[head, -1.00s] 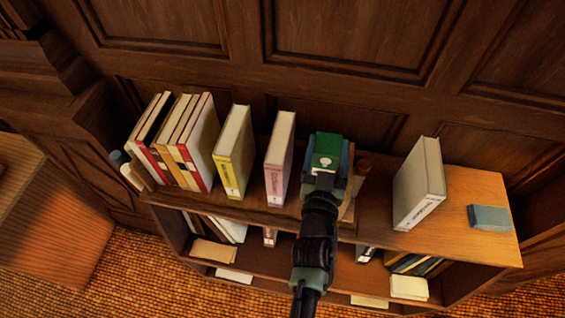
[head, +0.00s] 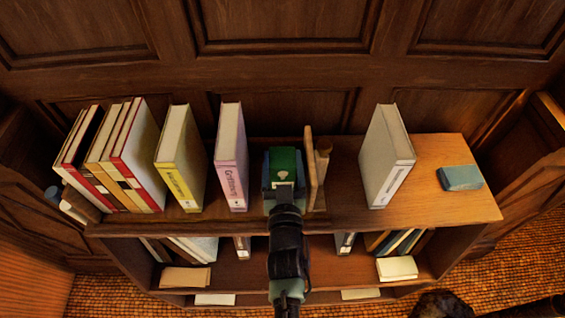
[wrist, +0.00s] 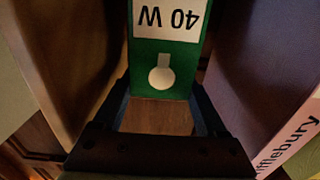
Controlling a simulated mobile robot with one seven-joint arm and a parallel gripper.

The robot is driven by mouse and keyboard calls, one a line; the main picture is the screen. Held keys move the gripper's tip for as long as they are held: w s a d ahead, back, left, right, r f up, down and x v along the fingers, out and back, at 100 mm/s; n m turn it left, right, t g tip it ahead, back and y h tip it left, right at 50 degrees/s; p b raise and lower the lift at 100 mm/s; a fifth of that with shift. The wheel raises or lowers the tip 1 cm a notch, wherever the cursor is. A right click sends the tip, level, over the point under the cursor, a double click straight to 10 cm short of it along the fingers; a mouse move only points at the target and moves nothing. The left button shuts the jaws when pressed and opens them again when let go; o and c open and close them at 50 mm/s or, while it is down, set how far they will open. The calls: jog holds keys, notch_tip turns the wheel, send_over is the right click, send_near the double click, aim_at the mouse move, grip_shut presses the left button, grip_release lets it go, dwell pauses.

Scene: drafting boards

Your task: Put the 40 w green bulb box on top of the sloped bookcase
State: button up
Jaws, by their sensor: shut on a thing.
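The green bulb box (head: 285,163) is between the fingers of my gripper (head: 284,172) in the head view. In the wrist view the green box (wrist: 160,70) shows a white "40 W" label, upside down, and a white bulb mark. My gripper is shut on it, with a dark blue finger on each side. The box is over the wooden top of the bookcase (head: 435,200), between a pink book and an upright wooden board. I cannot tell whether its underside touches the wood.
The pink book (head: 231,160) stands close on the left, the wooden board (head: 309,165) close on the right. Farther left are a yellow book (head: 182,160) and several others. A grey book (head: 386,160) and a blue block (head: 460,178) are at right, with bare wood around them.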

jog(key=shift+f, duration=0.2)
jog(key=o, duration=1.1)
jog(key=shift+r, duration=0.1)
jog(key=shift+r, duration=0.1)
jog(key=shift+s, duration=0.15)
jog(key=s+b, duration=0.1)
jog(key=s, duration=1)
jog(key=shift+s+b, duration=0.3)
jog(key=shift+s, duration=0.1)
jog(key=shift+r, duration=0.1)
